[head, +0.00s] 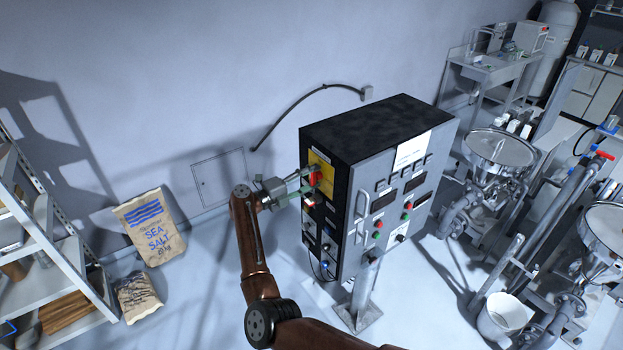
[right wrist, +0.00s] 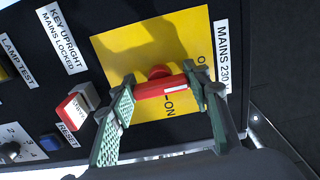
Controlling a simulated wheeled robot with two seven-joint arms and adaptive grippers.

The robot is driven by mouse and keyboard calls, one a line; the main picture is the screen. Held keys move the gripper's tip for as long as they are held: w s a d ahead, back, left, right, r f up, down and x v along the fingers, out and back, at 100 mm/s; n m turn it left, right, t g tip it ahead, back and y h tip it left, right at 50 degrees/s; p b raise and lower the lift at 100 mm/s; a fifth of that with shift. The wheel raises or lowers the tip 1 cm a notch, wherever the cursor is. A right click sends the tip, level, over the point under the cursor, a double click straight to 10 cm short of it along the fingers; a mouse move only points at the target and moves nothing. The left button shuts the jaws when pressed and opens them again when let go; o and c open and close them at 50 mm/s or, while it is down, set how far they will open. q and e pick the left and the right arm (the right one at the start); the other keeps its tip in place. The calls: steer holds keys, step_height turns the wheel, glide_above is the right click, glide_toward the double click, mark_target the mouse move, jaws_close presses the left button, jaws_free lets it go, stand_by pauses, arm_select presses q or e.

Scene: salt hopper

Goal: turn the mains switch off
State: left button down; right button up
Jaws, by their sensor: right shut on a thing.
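The mains switch has a red handle (right wrist: 162,88) on a yellow plate (right wrist: 150,45), beside a label reading MAINS 230. In the head view the red handle (head: 315,178) is on the left side of the black and grey control cabinet (head: 372,135). My right gripper (right wrist: 160,97) is shut on the handle, one finger at each end. The handle lies across the right wrist picture. An ON mark shows just below it; another mark by the right finger is partly hidden. In the head view my right gripper (head: 311,187) reaches the switch from the left. My left gripper is not in view.
A red and white key block (right wrist: 78,105), a blue reset button (right wrist: 50,142) and a knob (right wrist: 10,150) are beside the plate. A shelf rack and salt sacks (head: 152,228) stand left; steel hoppers (head: 497,150) stand right.

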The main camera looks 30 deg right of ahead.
steer(key=o, duration=1.2)
steer(key=shift+c, duration=0.2)
steer(key=shift+a, duration=0.1)
steer(key=a, duration=1.2)
steer(key=shift+s, duration=0.45)
steer(key=shift+d, duration=0.1)
